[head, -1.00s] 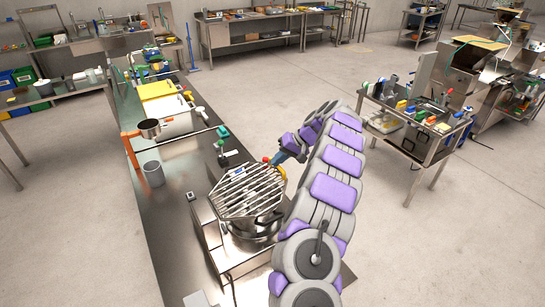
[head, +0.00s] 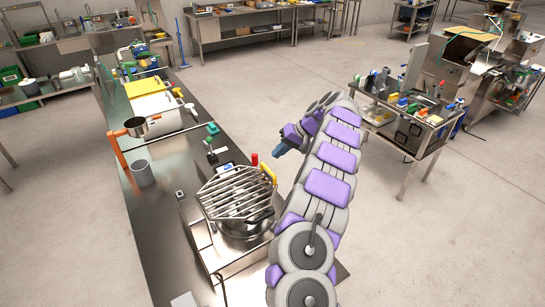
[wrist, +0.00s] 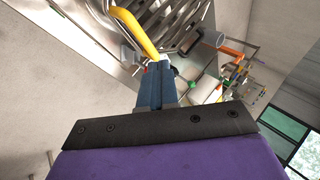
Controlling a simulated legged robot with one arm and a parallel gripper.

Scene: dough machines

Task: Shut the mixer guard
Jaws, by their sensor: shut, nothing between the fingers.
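The mixer guard (head: 236,194), a grate of metal bars, lies over the steel mixer bowl (head: 246,230) in the head view. It looks slightly tilted, and I cannot tell whether it rests fully on the rim. A yellow handle (head: 268,174) stands at its right edge. The handle also shows in the wrist view (wrist: 134,32), near the fingertips. My gripper (head: 278,149) is shut and empty, above and to the right of the handle, apart from it in the head view. In the wrist view, my blue fingers (wrist: 155,72) hide part of the scene behind the handle.
A red knob (head: 254,159) and a green-topped lever (head: 212,130) stand behind the guard. A grey cup (head: 143,172) and an orange post (head: 118,156) are on the steel bench (head: 150,235) at left. The floor right of my arm is clear up to a cart (head: 415,130).

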